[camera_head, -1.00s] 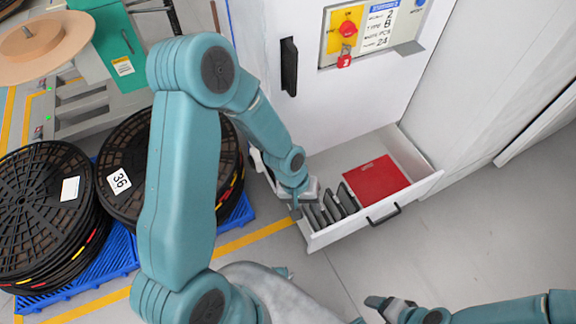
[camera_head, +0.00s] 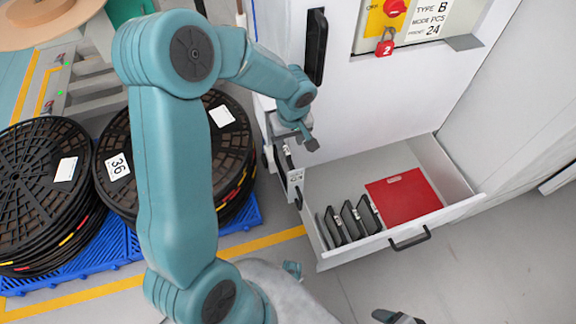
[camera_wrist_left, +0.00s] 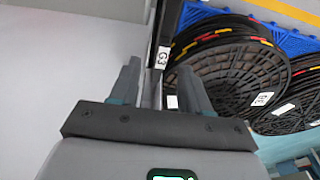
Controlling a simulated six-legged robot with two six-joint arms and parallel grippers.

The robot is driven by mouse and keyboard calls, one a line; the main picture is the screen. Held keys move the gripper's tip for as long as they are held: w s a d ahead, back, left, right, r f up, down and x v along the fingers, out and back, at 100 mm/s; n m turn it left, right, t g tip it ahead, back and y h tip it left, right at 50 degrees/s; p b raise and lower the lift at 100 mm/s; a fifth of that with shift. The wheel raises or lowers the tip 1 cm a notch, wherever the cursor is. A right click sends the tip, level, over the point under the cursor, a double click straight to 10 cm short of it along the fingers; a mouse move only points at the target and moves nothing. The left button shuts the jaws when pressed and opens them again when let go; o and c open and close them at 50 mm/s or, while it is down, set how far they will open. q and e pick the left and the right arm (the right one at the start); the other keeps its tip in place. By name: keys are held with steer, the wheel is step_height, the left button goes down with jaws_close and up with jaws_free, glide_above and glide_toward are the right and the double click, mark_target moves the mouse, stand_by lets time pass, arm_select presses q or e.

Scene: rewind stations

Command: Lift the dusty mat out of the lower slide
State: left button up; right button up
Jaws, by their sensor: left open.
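A red flat mat (camera_head: 403,196) lies at the right in the open white drawer (camera_head: 455,208), low on the cabinet. Whether it is dusty cannot be told. Several dark grey plates (camera_head: 345,222) stand on edge to its left. My left gripper (camera_head: 310,143) is above and left of that drawer, near a narrow pulled-out slide (camera_head: 296,178), apart from the red mat. In the left wrist view its fingers (camera_wrist_left: 162,88) are open, with a thin upright edge showing between them. My right gripper (camera_head: 395,318) is cut off by the bottom edge.
The white cabinet (camera_head: 400,95) has a black handle (camera_head: 316,45) and a red padlock (camera_head: 385,45) on its panel. Stacked black reels (camera_head: 40,195) stand on a blue pallet (camera_head: 95,262) at left. Grey floor in front of the drawer is clear.

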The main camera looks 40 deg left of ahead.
mark_target(286, 150)
arm_select(q)
steer(key=f, duration=0.4)
steer(key=shift+a+f+b, duration=0.25)
steer(key=shift+a+b, duration=0.05)
steer(key=shift+b, duration=0.1)
steer(key=f, duration=0.2)
steer(key=a+f+b, duration=0.1)
steer(key=f, duration=0.1)
steer(key=shift+w, duration=0.25)
steer(key=shift+d, duration=0.1)
steer(key=shift+c, duration=0.3)
jaws_close()
